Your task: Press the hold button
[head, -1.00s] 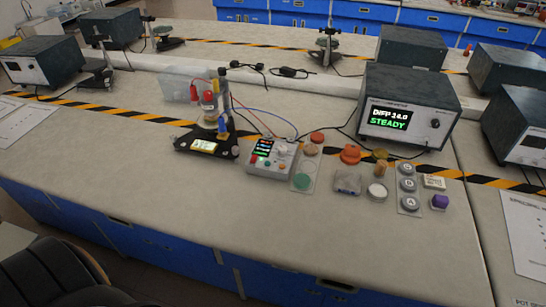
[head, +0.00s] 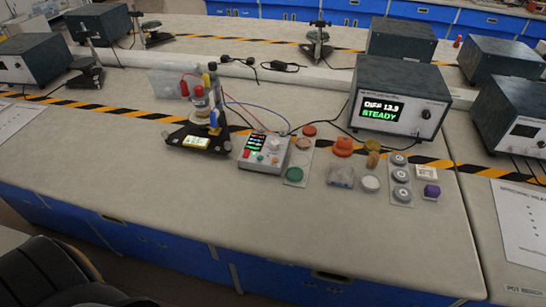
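A small grey control box (head: 263,152) with a lit display and several small coloured buttons sits mid-bench. Its labels are too small to read, so I cannot tell which button is the hold button. A black stand (head: 197,139) with a clear vessel, coloured clips and a small lit screen stands just left of the box. A large meter (head: 398,103) at the back right shows "DIFF 13.9" and "STEADY" in lit text. Neither of my grippers is in view.
Right of the box lie a strip with a green disc (head: 295,174), an orange knob (head: 342,146), a white disc (head: 370,184), a strip of grey discs (head: 400,176) and a purple block (head: 431,191). Wires run behind the box.

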